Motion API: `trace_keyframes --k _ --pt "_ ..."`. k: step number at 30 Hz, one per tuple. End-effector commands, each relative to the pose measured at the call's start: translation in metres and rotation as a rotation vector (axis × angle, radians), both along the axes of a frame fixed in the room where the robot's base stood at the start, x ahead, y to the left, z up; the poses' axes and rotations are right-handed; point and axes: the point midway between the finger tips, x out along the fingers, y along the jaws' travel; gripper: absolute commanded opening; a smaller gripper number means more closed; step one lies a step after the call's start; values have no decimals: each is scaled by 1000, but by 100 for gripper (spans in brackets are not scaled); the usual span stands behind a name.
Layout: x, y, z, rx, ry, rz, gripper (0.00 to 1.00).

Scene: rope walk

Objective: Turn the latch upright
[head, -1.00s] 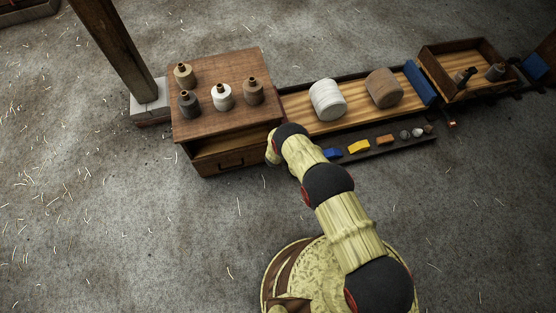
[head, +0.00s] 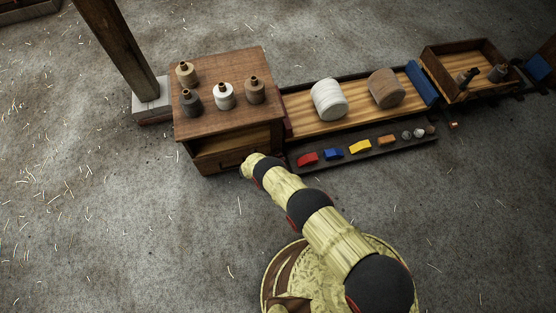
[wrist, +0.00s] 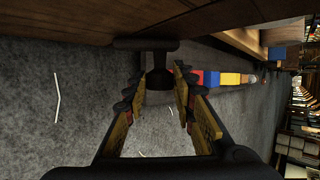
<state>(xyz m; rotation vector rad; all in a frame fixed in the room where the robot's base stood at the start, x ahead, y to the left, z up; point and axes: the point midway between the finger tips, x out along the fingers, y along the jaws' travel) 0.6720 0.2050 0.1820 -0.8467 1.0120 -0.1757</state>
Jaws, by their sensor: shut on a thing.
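My gripper (wrist: 160,92) is at the front of the wooden drawer (head: 212,164), near its right part. In the wrist view its two fingers stand on either side of a dark, short piece (wrist: 160,82) and are shut on it. The piece sits just below a dark bar (wrist: 145,44) near the brown wood. I cannot tell for certain whether this piece is the latch, nor its angle. In the head view my wrist and gripper hide that spot. The drawer stands partly out below the cabinet top (head: 230,115).
Several bottle-like spools, one of them white (head: 224,96), stand on the cabinet. To the right is a long tray with a white roll (head: 328,99) and a brown roll (head: 386,88). A dark strip holds a red block (head: 307,158) and other small pieces. The floor in front is clear.

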Motion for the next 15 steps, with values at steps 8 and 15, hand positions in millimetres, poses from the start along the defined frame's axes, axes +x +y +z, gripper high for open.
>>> trace_keyframes --k 8,15 --pt "0 2 -1 -42 -13 3 1" --pt "1 2 0 -46 -15 4 1"
